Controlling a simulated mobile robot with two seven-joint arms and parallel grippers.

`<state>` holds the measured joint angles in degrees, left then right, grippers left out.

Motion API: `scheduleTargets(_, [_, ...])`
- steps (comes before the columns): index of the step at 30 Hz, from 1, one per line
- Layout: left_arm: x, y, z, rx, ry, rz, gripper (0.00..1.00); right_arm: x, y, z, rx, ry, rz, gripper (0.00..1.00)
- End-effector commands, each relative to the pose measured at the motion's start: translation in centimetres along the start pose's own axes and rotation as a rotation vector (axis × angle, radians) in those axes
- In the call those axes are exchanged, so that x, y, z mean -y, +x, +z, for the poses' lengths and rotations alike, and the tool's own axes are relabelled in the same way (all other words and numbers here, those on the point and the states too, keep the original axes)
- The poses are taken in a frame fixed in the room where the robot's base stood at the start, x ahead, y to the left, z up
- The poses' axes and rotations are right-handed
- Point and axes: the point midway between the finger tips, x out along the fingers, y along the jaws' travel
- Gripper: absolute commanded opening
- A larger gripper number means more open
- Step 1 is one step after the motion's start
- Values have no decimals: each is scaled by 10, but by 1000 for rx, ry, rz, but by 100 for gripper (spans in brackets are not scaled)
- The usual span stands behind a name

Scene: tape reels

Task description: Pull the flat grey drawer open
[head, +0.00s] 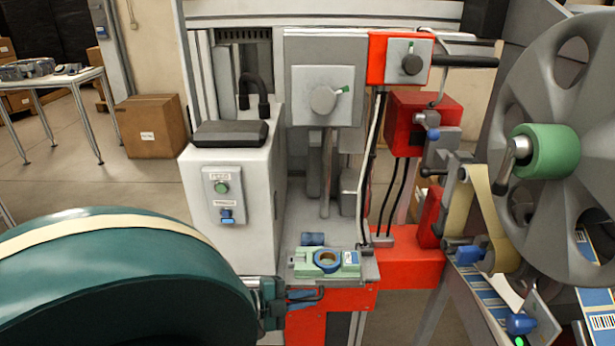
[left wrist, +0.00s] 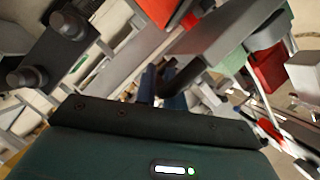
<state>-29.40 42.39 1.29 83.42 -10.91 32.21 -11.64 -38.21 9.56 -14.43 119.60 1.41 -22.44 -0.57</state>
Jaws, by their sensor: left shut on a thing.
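The flat grey drawer (head: 372,270) is a thin plate low in the middle of the machine, above a red frame. A green fixture (head: 300,267) with a blue ring (head: 327,261) lies on it. My left gripper (head: 304,296) is at the drawer's front left, its blue fingers shut around a dark bar handle (head: 318,294). In the left wrist view the blue fingers (left wrist: 163,96) show beside a dark curved handle (left wrist: 178,78); my dark wrist housing hides much of the lower picture. How far the drawer stands out cannot be told. My right gripper is not in view.
A white cabinet (head: 265,180) with a green button stands left of the drawer. Red brackets (head: 405,262) and a big grey reel (head: 575,85) with a green hub are at the right. A cardboard box (head: 152,128) and a table (head: 50,80) stand behind at left.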

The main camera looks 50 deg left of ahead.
Motion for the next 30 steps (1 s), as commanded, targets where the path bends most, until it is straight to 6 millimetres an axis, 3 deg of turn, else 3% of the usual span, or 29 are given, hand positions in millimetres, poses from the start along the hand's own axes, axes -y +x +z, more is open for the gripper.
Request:
scheduleTargets(2, [-1, 0, 0, 2, 0, 1, 0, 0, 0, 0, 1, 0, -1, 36])
scheduleTargets(3, [-1, 0, 0, 2, 0, 1, 12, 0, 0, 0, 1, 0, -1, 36])
scheduleTargets(11, [0, 0, 0, 1, 0, 0, 32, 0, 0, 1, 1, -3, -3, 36])
scheduleTargets(22, [-1, -9, 0, 1, -1, 2, 32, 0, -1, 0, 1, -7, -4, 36])
scheduleTargets(30, [-1, -64, 0, 4, -2, 4, 32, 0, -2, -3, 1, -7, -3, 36])
